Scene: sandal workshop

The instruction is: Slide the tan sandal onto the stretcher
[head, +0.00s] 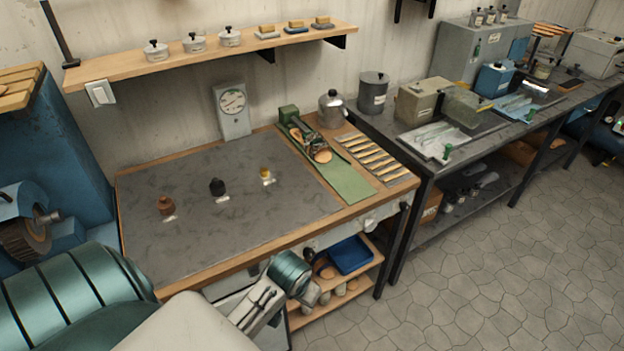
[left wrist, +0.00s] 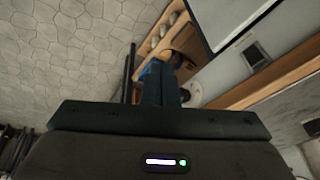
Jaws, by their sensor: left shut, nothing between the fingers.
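The stretcher (head: 289,114), a green block with metal parts, stands on a green strip at the right of the workbench. A small tan, sole-like shape (head: 321,156) with dark parts lies at its front; I cannot tell whether this is the tan sandal or part of the stretcher. No other clear tan sandal shows. In the left wrist view my left gripper (left wrist: 168,78) is shut and empty, its fingers towards the shelf below the bench. In the head view its arm comes in at lower left and its fingertips cannot be made out. My right gripper is not in view.
Several pale strips (head: 375,160) lie right of the stretcher. Below, a shelf holds a blue tray (head: 350,254) and pale pieces. A second bench (head: 465,135) stands right; floor (head: 480,260) is clear.

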